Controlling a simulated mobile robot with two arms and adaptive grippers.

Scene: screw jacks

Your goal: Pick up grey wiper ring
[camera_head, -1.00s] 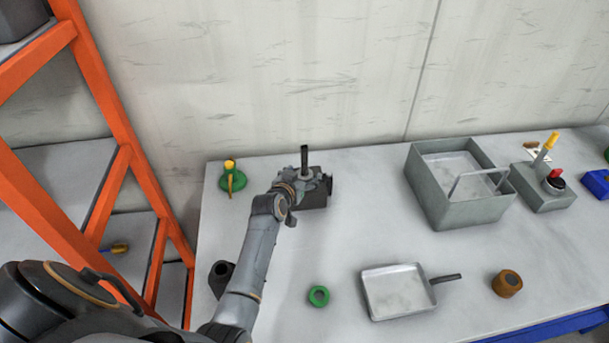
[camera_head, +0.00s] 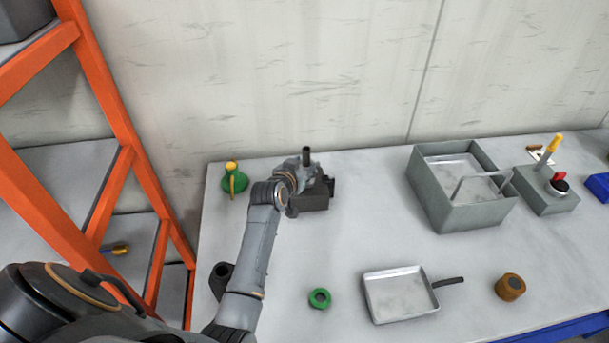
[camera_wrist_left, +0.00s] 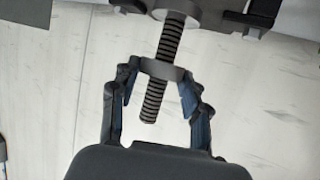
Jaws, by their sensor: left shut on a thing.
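The grey wiper ring (camera_wrist_left: 161,70) shows in the left wrist view, around a dark threaded screw (camera_wrist_left: 168,42). The screw's end sticks out through the ring toward the wrist camera. My left gripper (camera_wrist_left: 159,84) is shut on the ring, with one finger on each side of it. In the head view my left gripper (camera_head: 312,172) is at the dark screw jack (camera_head: 310,202) at the back left of the table. A dark post (camera_head: 306,156) rises above it there. The ring cannot be made out in the head view. My right gripper is not in view.
A green and yellow piece (camera_head: 234,182) stands left of the jack. A green ring (camera_head: 320,299), a shallow pan (camera_head: 398,295) and a brown cylinder (camera_head: 510,287) lie in front. A grey bin (camera_head: 450,210) stands right. An orange rack (camera_head: 120,120) is at left.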

